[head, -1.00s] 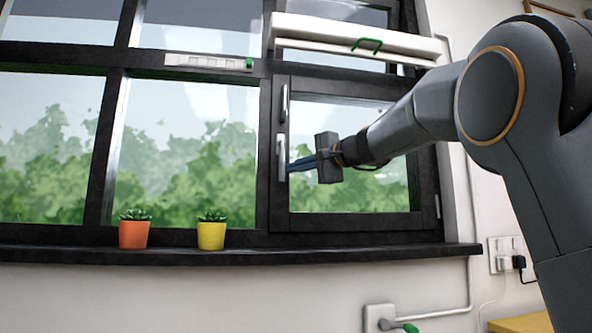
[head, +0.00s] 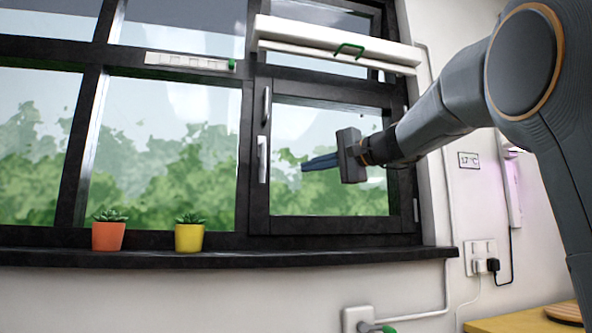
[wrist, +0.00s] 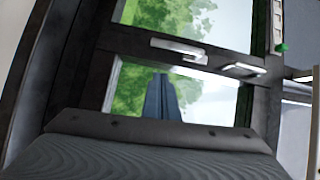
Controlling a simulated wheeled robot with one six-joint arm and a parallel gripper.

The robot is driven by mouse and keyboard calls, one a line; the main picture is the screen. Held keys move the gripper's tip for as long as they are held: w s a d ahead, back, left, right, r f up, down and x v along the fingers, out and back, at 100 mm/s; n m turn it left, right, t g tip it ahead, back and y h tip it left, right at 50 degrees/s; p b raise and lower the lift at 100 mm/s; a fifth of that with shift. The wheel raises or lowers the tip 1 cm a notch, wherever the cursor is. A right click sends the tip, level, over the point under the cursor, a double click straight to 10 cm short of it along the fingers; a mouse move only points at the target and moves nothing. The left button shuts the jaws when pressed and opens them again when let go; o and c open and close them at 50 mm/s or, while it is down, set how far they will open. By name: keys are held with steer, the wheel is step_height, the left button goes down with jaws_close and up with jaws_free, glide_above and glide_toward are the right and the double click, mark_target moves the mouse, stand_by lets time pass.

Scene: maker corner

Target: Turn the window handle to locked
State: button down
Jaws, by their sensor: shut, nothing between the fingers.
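The black-framed window sash (head: 325,225) looks closed in its frame. On its left upright, in the head view, a pale lever handle (head: 263,158) stands upright along the frame. A slim silver handle (head: 266,105) is just above it, also upright. In the wrist view, turned sideways, the lever handle (wrist: 178,48) and the silver handle (wrist: 243,69) lie along the frame bar. My gripper (head: 305,164) is shut and empty, in front of the glass, right of the lever handle and apart from it. Its blue fingers also show in the wrist view (wrist: 161,82).
A white box with a green loop (head: 348,50) spans above the sash. A white strip with a green knob (head: 190,62) is at upper left. Orange (head: 108,236) and yellow (head: 189,237) plant pots stand on the sill (head: 330,257). The sill below the sash is clear.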

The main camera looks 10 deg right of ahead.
steer(key=shift+v, duration=1.15)
steer(key=shift+f, duration=0.1)
